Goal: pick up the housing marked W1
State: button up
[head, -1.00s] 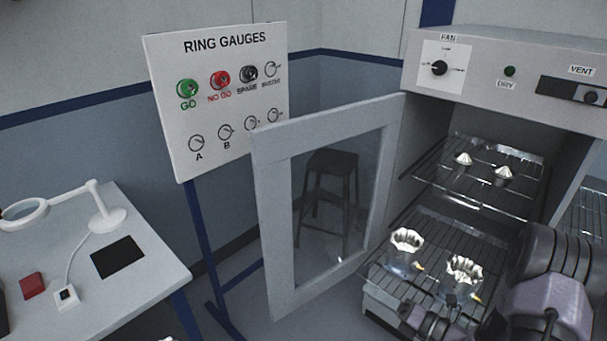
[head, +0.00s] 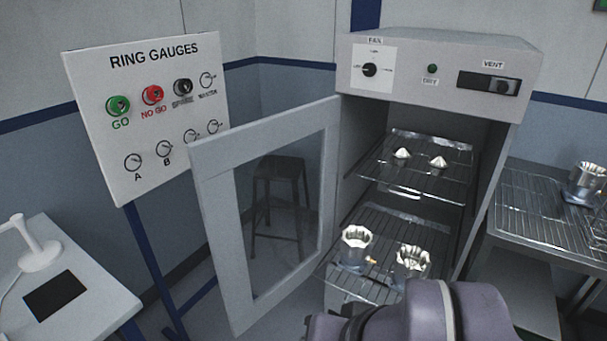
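Two metallic housings with scalloped open tops stand on the lower wire rack of the open drying cabinet, a left one (head: 355,247) and a right one (head: 411,262). A small yellow-orange bit shows beside the left one. The right one's lower part is hidden behind my arm. Another metallic housing (head: 586,182) stands on the wire-topped bench at the far right, cut by the picture edge. I cannot read a W1 mark on any of them. My arm's purple-grey links fill the bottom middle, in front of the cabinet. My gripper's fingers do not show.
The cabinet door (head: 210,215) stands open to the left, its glass showing a stool (head: 278,170) behind. Two small pale cones (head: 402,153) sit on the upper rack (head: 450,190). A ring gauge board (head: 150,110) and a white table (head: 95,300) are at left.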

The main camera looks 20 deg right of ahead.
aim_at(408, 262)
jog(key=z, duration=1.1)
jog(key=i+j+z, duration=0.45)
jog(key=z, duration=0.15)
jog(key=i+j+z, duration=0.15)
jog(key=j+z, duration=0.2)
jog(key=i+j+z, duration=0.1)
jog(key=j+z, duration=0.2)
jog(key=i+j+z, duration=0.1)
jog(key=j+z, duration=0.2)
jog(key=j, duration=0.2)
